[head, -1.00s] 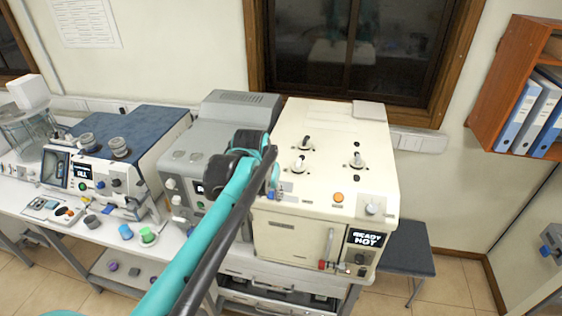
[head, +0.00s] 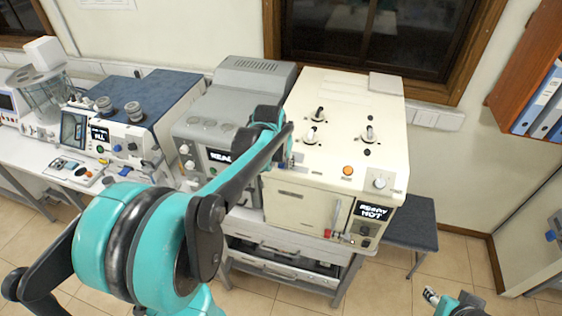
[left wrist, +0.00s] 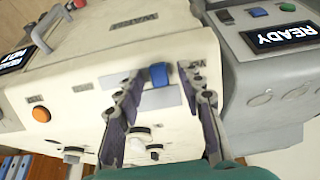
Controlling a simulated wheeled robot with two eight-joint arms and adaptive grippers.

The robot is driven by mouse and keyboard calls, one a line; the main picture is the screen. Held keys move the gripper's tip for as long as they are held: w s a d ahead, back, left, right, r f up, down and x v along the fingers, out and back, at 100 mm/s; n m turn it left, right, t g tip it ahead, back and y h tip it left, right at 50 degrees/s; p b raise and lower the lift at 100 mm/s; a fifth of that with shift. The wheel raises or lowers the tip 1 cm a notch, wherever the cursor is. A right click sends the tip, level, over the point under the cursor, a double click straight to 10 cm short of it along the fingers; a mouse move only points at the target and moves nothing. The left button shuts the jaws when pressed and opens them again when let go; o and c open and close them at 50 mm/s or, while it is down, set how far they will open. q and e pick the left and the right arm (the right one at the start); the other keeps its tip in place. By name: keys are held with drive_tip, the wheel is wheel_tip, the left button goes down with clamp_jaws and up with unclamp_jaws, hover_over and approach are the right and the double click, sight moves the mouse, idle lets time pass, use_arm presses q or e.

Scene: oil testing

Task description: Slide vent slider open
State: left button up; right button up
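The cream machine (head: 330,120) has a small blue tab (left wrist: 160,74), which I take to be the vent slider, at the edge of its body in the left wrist view. A grey label strip (left wrist: 160,99) lies beside it. My left gripper (left wrist: 158,82) is open, with one finger on each side of the tab. I cannot tell whether either finger touches it. In the head view my left gripper (head: 284,140) is at the machine's front left top edge, and my arm hides part of that corner. My right gripper (head: 430,295) is partly in view at the bottom right, away from the machine.
A grey machine (head: 222,120) stands close against the cream one's left side. Knobs (head: 369,134) stand up on the cream top. The front has a handle (head: 336,214) and a display (head: 374,211). A dark stool (head: 408,222) stands to the right.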

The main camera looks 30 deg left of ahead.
sight(305, 171)
use_arm(q)
clamp_jaws()
drive_tip(key=d, duration=0.2)
drive_tip(key=w+d, duration=0.1)
drive_tip(key=d, duration=0.4)
drive_tip(key=shift+w+d+b, duration=0.15)
drive_tip(key=shift+w+b, duration=0.2)
drive_tip(key=shift+w, duration=0.05)
drive_tip(key=shift+a, duration=0.2)
drive_tip(key=shift+c, duration=0.6)
unclamp_jaws()
drive_tip(key=shift+d, duration=0.15)
drive_tip(key=shift+o, duration=0.6)
drive_tip(key=shift+d, duration=0.15)
